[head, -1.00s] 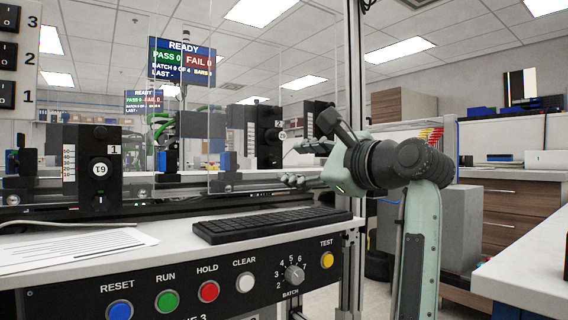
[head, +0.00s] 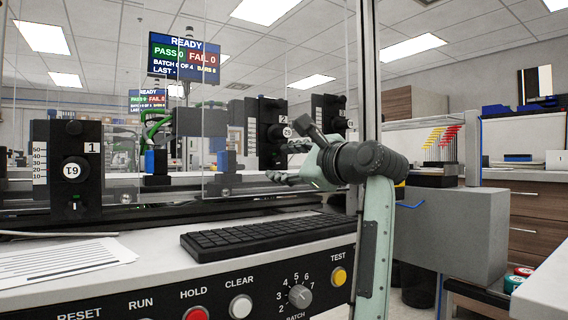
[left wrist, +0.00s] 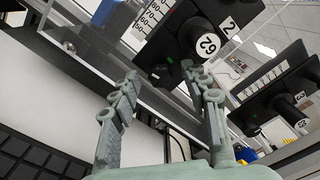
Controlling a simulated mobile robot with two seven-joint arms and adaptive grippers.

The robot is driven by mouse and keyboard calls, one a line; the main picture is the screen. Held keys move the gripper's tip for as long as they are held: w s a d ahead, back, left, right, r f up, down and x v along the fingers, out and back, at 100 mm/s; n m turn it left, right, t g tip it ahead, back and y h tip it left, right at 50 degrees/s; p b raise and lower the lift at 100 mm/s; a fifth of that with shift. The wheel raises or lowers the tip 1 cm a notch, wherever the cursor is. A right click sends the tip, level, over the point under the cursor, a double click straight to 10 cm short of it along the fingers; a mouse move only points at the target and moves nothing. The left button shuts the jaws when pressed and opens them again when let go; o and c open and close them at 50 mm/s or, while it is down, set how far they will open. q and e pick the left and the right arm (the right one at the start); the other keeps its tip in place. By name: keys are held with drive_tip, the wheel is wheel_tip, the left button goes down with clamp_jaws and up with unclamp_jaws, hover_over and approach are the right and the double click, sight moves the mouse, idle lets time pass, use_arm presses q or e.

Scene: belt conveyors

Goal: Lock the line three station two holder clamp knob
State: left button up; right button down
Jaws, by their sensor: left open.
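My left gripper (head: 287,162) is open and empty in front of the holder. In the left wrist view its fingers (left wrist: 160,76) point at the holder's lower part, apart from it. My right gripper is out of view.
The station one holder (head: 68,165) stands at the left, another holder (head: 330,120) further right. A clear guard panel (head: 225,60) and an upright post (head: 369,70) stand near my arm. A keyboard (head: 260,235) lies on the shelf above the button panel (head: 220,300).

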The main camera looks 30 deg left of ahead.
use_arm(q)
drive_tip(key=shift+a, duration=0.15)
drive_tip(key=shift+c, duration=0.5)
clamp_jaws()
